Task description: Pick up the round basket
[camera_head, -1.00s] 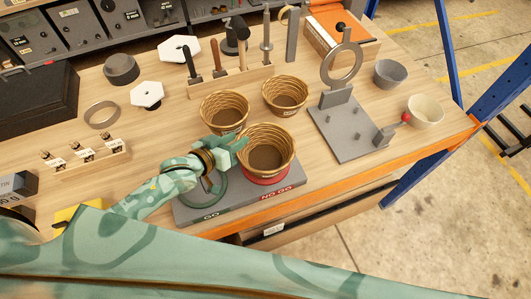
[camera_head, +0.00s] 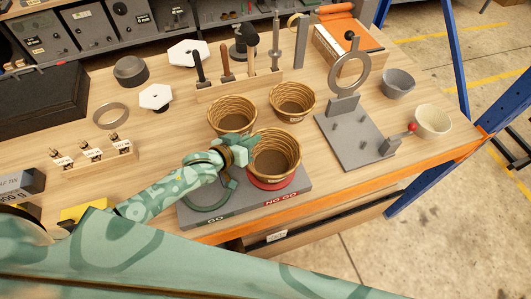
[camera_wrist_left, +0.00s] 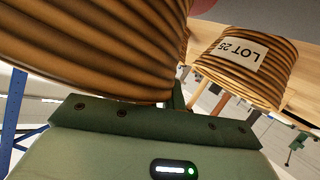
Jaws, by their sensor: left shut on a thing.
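Three woven round baskets show in the head view. The front basket (camera_head: 274,158) is upright over the red ring (camera_head: 271,184) at the NO GO end of the grey board (camera_head: 232,204). I cannot tell whether its base touches the ring. My left gripper (camera_head: 245,150) is shut on the left side of this basket. In the left wrist view the held basket (camera_wrist_left: 100,45) fills the upper left, with its contact partly hidden. The other two baskets, rear left (camera_head: 231,113) and rear right (camera_head: 292,101), stand on the table. My right gripper is not in view.
A green ring (camera_head: 208,195) lies at the GO end. A grey fixture with an upright ring (camera_head: 349,72) stands right of the baskets, beside a cream bowl (camera_head: 433,121) and a grey bowl (camera_head: 397,83). A wooden tool rack (camera_head: 240,87) is behind.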

